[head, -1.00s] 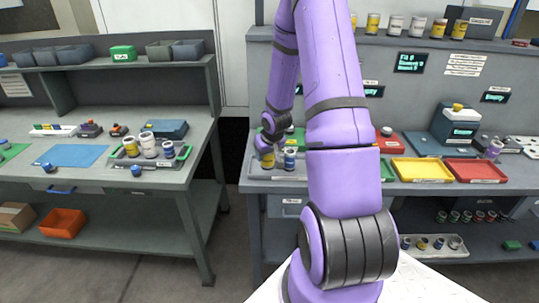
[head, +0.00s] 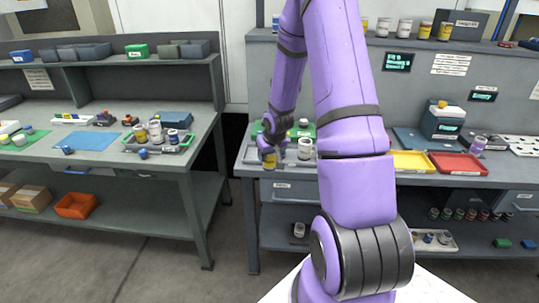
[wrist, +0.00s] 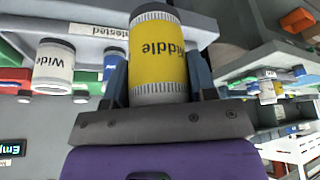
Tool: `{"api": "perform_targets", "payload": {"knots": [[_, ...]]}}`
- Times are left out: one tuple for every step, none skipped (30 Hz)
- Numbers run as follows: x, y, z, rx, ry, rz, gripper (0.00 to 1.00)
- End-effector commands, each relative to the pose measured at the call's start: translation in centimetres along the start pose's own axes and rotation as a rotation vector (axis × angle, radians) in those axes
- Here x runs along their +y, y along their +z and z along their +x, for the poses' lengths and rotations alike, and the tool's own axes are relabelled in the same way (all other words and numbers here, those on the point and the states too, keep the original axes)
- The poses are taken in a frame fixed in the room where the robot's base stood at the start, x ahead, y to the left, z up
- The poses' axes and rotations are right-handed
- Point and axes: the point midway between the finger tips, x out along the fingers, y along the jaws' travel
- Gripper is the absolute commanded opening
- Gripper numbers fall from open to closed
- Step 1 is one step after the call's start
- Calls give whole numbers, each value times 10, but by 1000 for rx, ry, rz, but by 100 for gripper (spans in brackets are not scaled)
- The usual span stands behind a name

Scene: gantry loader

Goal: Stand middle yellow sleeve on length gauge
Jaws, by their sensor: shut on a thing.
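My gripper (head: 269,153) is shut on the yellow sleeve (wrist: 160,55), whose label reads "Middle" upside down in the wrist view. In the head view the yellow sleeve (head: 269,163) shows low between the fingers, near the front edge of the right bench (head: 250,160). I cannot tell whether it touches anything beneath. A dark teal device (head: 441,122) with a small display and a yellow-and-white piece on top stands further right on this bench. I cannot tell from these frames whether it is the length gauge.
A white sleeve (head: 305,149) stands just right of my gripper; the wrist view reads "Wide" on a white sleeve (wrist: 54,68). A yellow tray (head: 412,162) and a red tray (head: 458,163) lie to the right. Several jars line the upper shelf (head: 440,46). My arm hides the bench's middle.

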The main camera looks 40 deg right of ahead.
Motion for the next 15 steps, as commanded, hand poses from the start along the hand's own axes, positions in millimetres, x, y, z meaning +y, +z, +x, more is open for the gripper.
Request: {"api": "perform_targets", "payload": {"knots": [[0, 0, 0, 1, 0, 0, 16], [0, 0, 0, 1, 0, 0, 16], [0, 0, 0, 1, 0, 0, 16], [0, 0, 0, 1, 0, 0, 16], [0, 0, 0, 1, 0, 0, 16], [0, -1, -1, 1, 0, 0, 16], [0, -1, -1, 2, 0, 0, 16], [0, -1, -2, 2, 0, 0, 16], [0, -2, -4, 2, 0, 0, 16], [0, -2, -5, 2, 0, 0, 16], [0, -3, -6, 2, 0, 0, 16], [0, -4, -7, 2, 0, 0, 16], [0, -4, -9, 1, 0, 1, 16], [0, -4, -10, 1, 0, 1, 16], [0, -5, -11, 1, 0, 1, 16]]}}
